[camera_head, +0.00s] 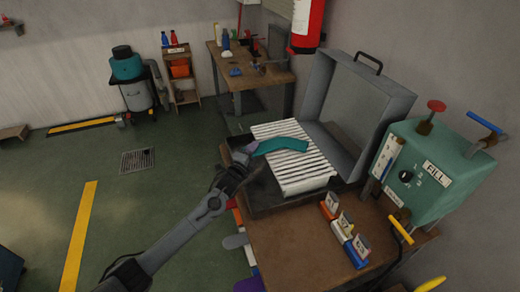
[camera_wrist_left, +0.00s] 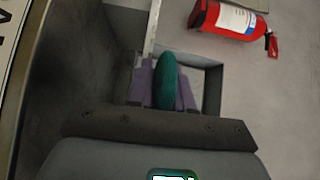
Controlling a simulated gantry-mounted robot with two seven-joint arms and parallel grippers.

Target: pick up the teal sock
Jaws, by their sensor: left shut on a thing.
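The teal sock (camera_head: 283,145) shows in the head view above the white ribbed board of the open press, stretched out to the right of my left gripper. My left gripper (camera_head: 246,153) is at the left edge of the press, shut on the sock's near end. In the left wrist view the teal sock (camera_wrist_left: 167,82) stands out between the purple fingers of my left gripper (camera_wrist_left: 163,95). Whether the sock touches the ribbed board is hard to tell. My right gripper is not in view.
The ribbed board (camera_head: 305,175) lies in a dark tray, with a raised grey lid (camera_head: 360,100) behind. A teal FILL box (camera_head: 432,165) stands at right. Small labelled blocks (camera_head: 343,230) sit on the wooden table (camera_head: 290,250). A red extinguisher (camera_head: 307,22) hangs behind.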

